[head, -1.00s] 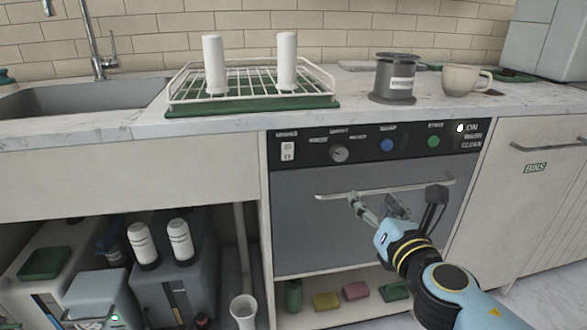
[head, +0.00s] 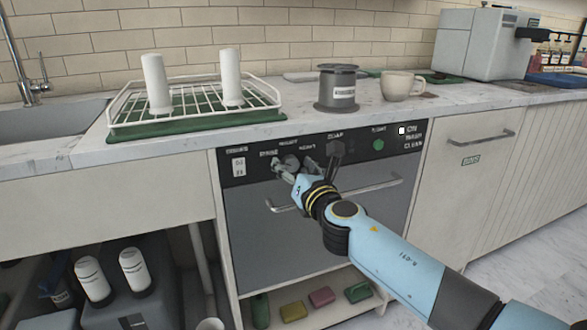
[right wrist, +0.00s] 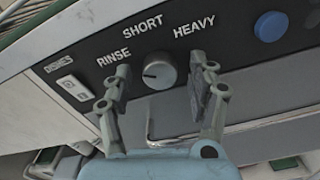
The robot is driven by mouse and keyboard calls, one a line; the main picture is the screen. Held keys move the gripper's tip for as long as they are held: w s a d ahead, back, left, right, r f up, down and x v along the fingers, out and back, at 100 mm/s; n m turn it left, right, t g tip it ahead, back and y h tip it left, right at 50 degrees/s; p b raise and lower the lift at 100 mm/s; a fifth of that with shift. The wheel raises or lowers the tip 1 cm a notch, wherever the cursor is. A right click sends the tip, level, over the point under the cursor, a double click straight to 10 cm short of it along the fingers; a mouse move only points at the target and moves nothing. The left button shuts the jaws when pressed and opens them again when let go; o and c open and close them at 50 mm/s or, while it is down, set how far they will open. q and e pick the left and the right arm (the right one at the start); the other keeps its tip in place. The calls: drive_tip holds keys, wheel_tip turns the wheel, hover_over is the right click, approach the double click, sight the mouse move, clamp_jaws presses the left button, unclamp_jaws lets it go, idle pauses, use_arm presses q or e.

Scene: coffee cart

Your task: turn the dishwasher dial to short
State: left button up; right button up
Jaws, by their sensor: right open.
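The dishwasher's grey dial (right wrist: 159,71) shows in the right wrist view on the black panel, below the printed words RINSE, SHORT and HEAVY. My right gripper (right wrist: 162,78) is open, one finger on each side of the dial, with gaps visible. In the head view, my right gripper (head: 293,172) is at the panel of the dishwasher (head: 270,235) and mostly hides the dial. My left gripper is not in view.
A white rocker switch (head: 238,167) is left of the dial. A round green button (head: 378,144) is to the right. A blue button (right wrist: 271,26) shows in the wrist view. The door handle (head: 375,191) runs just below the gripper.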

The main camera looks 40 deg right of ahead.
drive_tip(key=c, duration=1.1)
drive_tip(key=shift+c, duration=0.2)
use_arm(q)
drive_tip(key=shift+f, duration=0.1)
use_arm(e)
drive_tip(key=m+b, duration=0.2)
drive_tip(key=m, duration=0.2)
drive_tip(key=shift+f+m, duration=0.1)
drive_tip(key=shift+m, duration=0.3)
drive_tip(key=m+b, duration=0.1)
drive_tip(key=m, duration=0.4)
drive_tip(key=shift+b, duration=0.4)
drive_tip(key=shift+m, duration=0.5)
drive_tip(key=shift+m+b, duration=0.35)
drive_tip(key=shift+m, duration=0.15)
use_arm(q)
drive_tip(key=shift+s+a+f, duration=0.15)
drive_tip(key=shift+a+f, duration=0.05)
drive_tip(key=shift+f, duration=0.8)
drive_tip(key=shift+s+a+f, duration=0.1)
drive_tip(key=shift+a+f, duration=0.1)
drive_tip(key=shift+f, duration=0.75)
